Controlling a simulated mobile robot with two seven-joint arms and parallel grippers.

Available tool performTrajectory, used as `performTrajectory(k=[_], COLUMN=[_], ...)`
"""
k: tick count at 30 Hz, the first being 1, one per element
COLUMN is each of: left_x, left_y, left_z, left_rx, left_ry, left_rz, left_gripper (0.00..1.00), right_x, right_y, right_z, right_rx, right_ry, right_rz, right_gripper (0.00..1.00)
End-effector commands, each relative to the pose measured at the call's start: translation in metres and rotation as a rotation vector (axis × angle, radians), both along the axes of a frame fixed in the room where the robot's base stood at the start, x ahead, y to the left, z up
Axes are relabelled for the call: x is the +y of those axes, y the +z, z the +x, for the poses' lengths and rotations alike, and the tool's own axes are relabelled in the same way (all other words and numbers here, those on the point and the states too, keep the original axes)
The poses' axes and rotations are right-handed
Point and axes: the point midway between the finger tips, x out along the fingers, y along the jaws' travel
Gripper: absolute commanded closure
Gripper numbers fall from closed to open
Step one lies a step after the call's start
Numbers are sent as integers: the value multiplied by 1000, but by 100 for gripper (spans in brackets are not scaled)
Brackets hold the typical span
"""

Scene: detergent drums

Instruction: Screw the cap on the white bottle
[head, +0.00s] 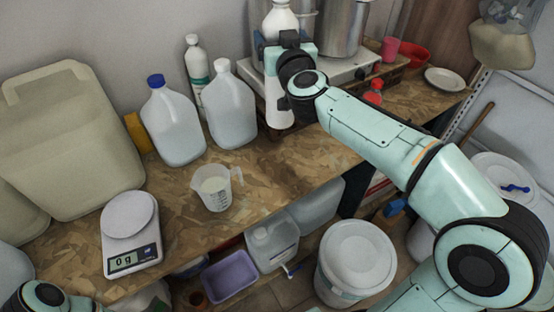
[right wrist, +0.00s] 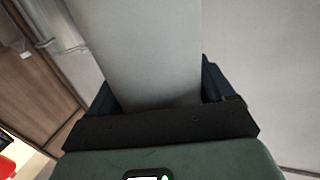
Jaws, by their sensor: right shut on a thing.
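A white bottle (head: 279,20) stands roughly upright at the back, in front of the stove. My right gripper (head: 284,42) is shut on it. The bottle's top runs out of the head view, so I cannot tell whether its cap is on. Its pale body also shows between the fingers in the right wrist view (right wrist: 150,50). I cannot tell whether its base touches the bench. Part of my left arm shows at the bottom left of the head view, but its gripper is not visible.
A blue-capped jug (head: 173,125), a white-capped jug (head: 230,108) and a green-labelled bottle (head: 196,65) stand left of my right gripper. A measuring jug (head: 216,190) and a scale (head: 130,230) stand nearer. A steel pot (head: 343,28) is right of the bottle. The bench's front middle is clear.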

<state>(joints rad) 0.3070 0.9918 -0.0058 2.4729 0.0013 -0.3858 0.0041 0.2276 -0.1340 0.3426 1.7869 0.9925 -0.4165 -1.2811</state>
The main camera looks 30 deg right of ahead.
Motion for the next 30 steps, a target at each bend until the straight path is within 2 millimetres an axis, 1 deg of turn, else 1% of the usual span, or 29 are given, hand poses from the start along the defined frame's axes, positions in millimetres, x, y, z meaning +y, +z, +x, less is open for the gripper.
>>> performTrajectory(k=[8, 11, 14, 16, 18, 22, 24, 27, 30], left_x=[0, 0, 0, 0, 0, 0, 0, 0, 0], left_y=[0, 0, -2, -3, -22, -45, -54, -62, -66], left_z=[-1, -1, -3, -4, -26, -48, -55, -61, -64], left_rx=[1, 2, 3, 6, 29, 55, 64, 71, 73], left_ry=[1, 1, 0, 0, 0, 1, 0, 1, 0], left_rz=[0, 1, 0, 0, 0, 0, 0, 0, 0], left_gripper=[36, 36, 36, 36, 36, 36, 36, 36, 36], right_x=[0, 0, 0, 1, 0, 0, 0, 0, 0], right_y=[2, -3, -18, -32, -57, -93, -108, -126, -137], right_z=[-1, 0, 0, 0, -2, -2, -2, -1, -1], right_rx=[-5, -2, 1, 1, 6, 7, 5, 1, -2], right_ry=[-1, -1, -2, 3, 0, 0, -1, -1, -1], right_rz=[-1, -4, -3, -4, -3, -1, -3, -2, -1], right_gripper=[100, 100, 100, 100, 100, 100, 100, 100, 100])
